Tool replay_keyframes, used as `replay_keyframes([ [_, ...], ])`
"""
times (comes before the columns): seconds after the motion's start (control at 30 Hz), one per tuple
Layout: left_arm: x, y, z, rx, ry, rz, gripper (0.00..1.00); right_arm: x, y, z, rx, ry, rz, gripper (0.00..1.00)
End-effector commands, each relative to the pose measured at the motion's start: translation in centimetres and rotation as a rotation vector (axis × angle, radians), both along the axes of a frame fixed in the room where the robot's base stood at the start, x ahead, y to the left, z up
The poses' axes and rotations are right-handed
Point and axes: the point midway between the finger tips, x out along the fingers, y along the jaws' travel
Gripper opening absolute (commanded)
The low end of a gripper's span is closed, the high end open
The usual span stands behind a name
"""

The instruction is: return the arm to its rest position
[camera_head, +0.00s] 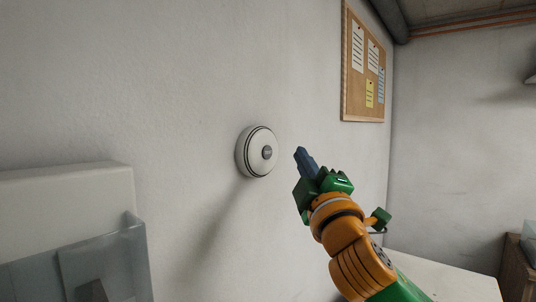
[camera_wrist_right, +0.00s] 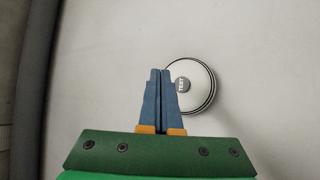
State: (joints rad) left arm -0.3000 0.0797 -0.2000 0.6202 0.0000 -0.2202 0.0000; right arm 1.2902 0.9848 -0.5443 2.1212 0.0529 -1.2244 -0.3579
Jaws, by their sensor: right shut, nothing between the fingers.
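My right arm, orange and green, comes up from the bottom right in the head view. Its gripper (camera_head: 301,153) has blue fingers that are shut and empty, pointing up and left toward the wall. In the right wrist view the gripper (camera_wrist_right: 160,72) shows its two blue fingers pressed together. A round white device (camera_head: 248,151) with dark rings and a grey centre button is fixed to the wall, left of the fingertips in the head view. In the right wrist view the device (camera_wrist_right: 203,87) is partly hidden behind the fingers. My left gripper is not in view.
A cork board (camera_head: 364,70) with pinned notes hangs on the wall (camera_head: 130,80). A translucent bin (camera_head: 105,268) stands at the lower left. A pale surface (camera_head: 440,277) lies at the lower right, near a wooden piece (camera_head: 516,268). The space above the gripper looks clear.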

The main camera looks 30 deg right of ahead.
Motion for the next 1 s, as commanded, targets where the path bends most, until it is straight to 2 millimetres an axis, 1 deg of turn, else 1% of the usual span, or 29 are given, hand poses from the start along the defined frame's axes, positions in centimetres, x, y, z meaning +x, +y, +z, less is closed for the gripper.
replay_keyframes([
  [0.43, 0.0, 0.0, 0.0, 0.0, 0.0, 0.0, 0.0, 0.0, 0.0, 0.0, 0.0, 0.0, 0.0, 0.0],
  [0.47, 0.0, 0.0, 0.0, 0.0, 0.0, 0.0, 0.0, 0.1, 0.1, -0.2, 0.001, 0.004, 0.002, 0.0],
  [0.53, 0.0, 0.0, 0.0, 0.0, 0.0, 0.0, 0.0, 0.9, 0.6, -1.8, 0.019, 0.038, 0.023, 0.0],
  [0.57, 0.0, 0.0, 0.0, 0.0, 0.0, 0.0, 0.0, 1.6, 1.2, -3.2, 0.036, 0.069, 0.042, 0.0],
  [0.63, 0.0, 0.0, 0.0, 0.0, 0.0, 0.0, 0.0, 3.4, 2.9, -8.5, 0.103, 0.179, 0.099, 0.0],
  [0.67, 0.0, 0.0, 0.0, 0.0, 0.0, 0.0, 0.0, 4.0, 3.8, -11.4, 0.145, 0.239, 0.127, 0.0],
  [0.7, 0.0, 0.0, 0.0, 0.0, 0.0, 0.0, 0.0, 4.6, 4.9, -15.6, 0.209, 0.324, 0.159, 0.0],
  [0.77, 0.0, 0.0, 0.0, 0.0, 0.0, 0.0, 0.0, 4.5, 6.5, -21.9, 0.321, 0.452, 0.195, 0.0],
  [0.8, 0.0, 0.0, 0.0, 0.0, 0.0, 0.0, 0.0, 3.9, 7.4, -26.0, 0.401, 0.538, 0.209, 0.0],
  [0.87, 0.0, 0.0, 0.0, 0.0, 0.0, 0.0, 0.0, 2.3, 8.7, -32.0, 0.528, 0.666, 0.212, 0.0],
  [0.9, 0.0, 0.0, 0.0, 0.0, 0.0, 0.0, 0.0, 0.7, 9.3, -35.7, 0.614, 0.746, 0.202, 0.0],
  [0.97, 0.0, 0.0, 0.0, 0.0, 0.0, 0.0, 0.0, -1.9, 10.1, -40.3, 0.733, 0.853, 0.174, 0.0],
  [1.0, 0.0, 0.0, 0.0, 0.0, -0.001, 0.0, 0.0, -3.8, 10.5, -42.9, 0.804, 0.915, 0.148, 0.0],
])
